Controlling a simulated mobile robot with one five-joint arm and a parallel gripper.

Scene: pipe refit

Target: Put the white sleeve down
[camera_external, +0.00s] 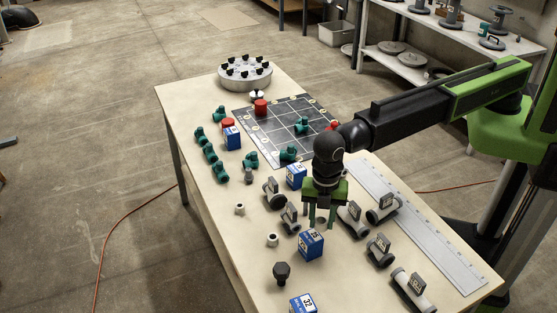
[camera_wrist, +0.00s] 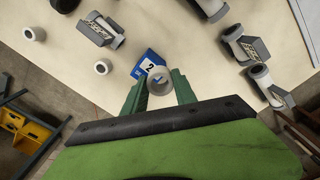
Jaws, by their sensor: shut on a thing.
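My gripper (camera_external: 321,217) hangs over the right part of the wooden table, fingers pointing down. In the wrist view its green fingers (camera_wrist: 160,88) are shut on a pale round sleeve (camera_wrist: 161,78), held with its open end toward the camera. The sleeve shows only faintly between the fingers in the external view. How high it is above the table is hard to tell. Two other white rings lie on the table, one (camera_external: 239,208) at the left and one (camera_external: 272,240) nearer the gripper.
A blue box (camera_external: 311,244) stands close to the gripper, in front of it. Grey pipe fittings with tags (camera_external: 352,217) stand around it. A long grey strip (camera_external: 421,227) lies along the right. A black grid board (camera_external: 272,130) with green and red pieces is farther back.

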